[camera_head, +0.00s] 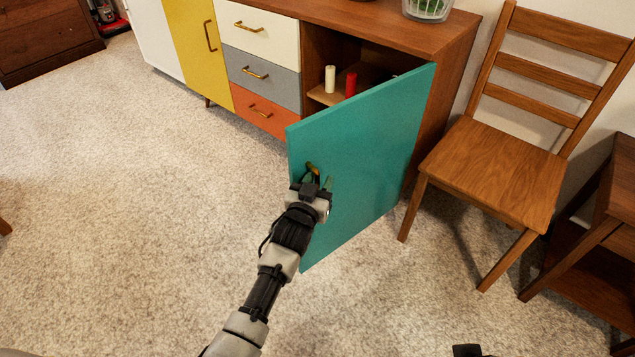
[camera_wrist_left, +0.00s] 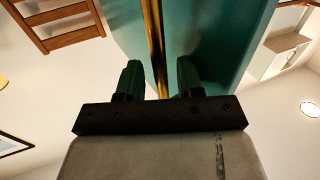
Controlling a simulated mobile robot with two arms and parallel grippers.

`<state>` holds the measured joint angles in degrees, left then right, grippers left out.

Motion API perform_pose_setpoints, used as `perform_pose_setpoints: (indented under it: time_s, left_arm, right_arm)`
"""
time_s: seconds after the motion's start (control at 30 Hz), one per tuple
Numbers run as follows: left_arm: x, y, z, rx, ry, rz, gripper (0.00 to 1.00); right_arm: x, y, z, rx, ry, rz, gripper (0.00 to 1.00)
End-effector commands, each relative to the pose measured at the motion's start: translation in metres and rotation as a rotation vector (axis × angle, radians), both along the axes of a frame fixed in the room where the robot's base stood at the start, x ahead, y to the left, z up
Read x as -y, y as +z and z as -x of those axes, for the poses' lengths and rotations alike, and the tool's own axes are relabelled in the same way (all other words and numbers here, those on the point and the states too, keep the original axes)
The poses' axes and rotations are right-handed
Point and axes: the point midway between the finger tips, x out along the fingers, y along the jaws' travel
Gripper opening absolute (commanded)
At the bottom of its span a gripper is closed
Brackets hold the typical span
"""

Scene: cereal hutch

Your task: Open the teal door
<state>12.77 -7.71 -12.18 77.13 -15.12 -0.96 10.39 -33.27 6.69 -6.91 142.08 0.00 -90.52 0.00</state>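The teal door (camera_head: 365,145) of the sideboard stands swung well out from the cabinet, and its inside compartment shows. Its brass handle (camera_head: 313,168) is near the door's free edge. My left gripper (camera_head: 320,182) is at the handle, in front of the door's outer face. In the left wrist view the brass handle (camera_wrist_left: 154,45) runs between the two fingers (camera_wrist_left: 159,80), which are spread with gaps beside it. The teal door (camera_wrist_left: 215,35) fills the upper middle there. A small dark part at the bottom edge may be my right gripper (camera_head: 467,350); its fingers cannot be made out.
The sideboard (camera_head: 390,22) has a yellow door (camera_head: 199,50) and white, grey and orange drawers. A white and a red cylinder (camera_head: 351,85) stand inside. A wooden chair (camera_head: 500,165) stands right of the door. The carpet at left (camera_head: 130,180) is clear.

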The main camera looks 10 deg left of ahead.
Motion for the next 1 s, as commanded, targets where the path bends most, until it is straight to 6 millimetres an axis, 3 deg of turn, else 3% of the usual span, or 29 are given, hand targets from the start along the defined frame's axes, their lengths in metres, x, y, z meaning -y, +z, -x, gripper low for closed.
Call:
perform_pose_setpoints:
  time_s: [0.23,0.43,0.73,1.0]
  left_arm:
    - [-0.002,-0.002,0.005,-0.006,0.002,0.001,0.37]
    - [-0.009,-0.001,0.036,-0.007,0.002,0.0,0.37]
    - [-0.021,-0.001,0.089,-0.005,-0.001,0.0,0.37]
    - [-0.024,-0.001,0.105,-0.002,-0.001,0.0,0.37]
  right_arm:
    - [0.0,0.002,0.0,0.0,0.0,0.0,0.43]
    - [0.0,0.013,-0.001,0.003,0.001,0.001,0.43]
    - [-0.001,-0.025,-0.013,-0.02,0.004,0.005,0.43]
    - [-0.002,-0.039,-0.015,-0.026,0.005,0.004,0.43]
